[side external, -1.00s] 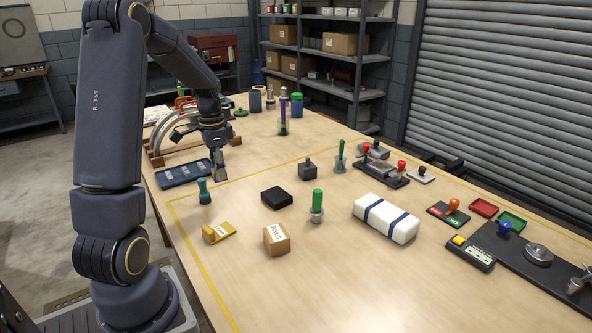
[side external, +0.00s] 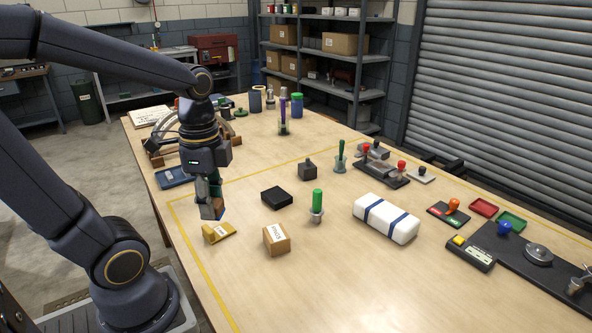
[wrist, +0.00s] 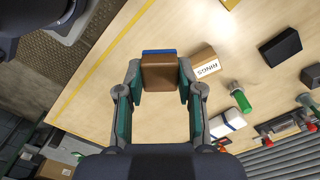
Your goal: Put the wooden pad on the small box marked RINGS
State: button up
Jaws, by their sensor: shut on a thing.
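The wooden pad (wrist: 159,74) is a brown block with a blue layer along one side. My gripper (side external: 212,207) is shut on it, and the pad shows between the two fingers in the wrist view. In the side external view the pad is mostly covered by the fingers, with a blue bit (side external: 220,213) showing. It is held above the table, left of the small box. The small cardboard box marked RINGS (side external: 277,241) stands on the table with nothing on top. It also shows in the wrist view (wrist: 206,63), just right of the pad.
A yellow labelled piece (side external: 218,233) lies below my gripper. A black block (side external: 277,197) and a green-handled tool (side external: 317,203) stand behind and right of the box. A white case with blue bands (side external: 386,218) lies further right. The table in front of the box is clear.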

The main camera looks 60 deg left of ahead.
jog(key=shift+w+d+r, duration=0.2)
jog(key=shift+d, duration=0.15)
jog(key=w+a+f, duration=0.1)
jog(key=w+f, duration=0.3)
jog(key=w, duration=0.5)
send_over(276, 233)
jog(key=shift+m, duration=0.3)
jog(key=f, duration=0.5)
jog(key=shift+s, duration=0.25)
jog(key=shift+w+f, duration=0.2)
jog(key=shift+f, duration=0.1)
jog(key=shift+w+f, duration=0.1)
jog(key=shift+f, duration=1.55)
jog(key=o, duration=1)
jog(key=shift+f, duration=0.15)
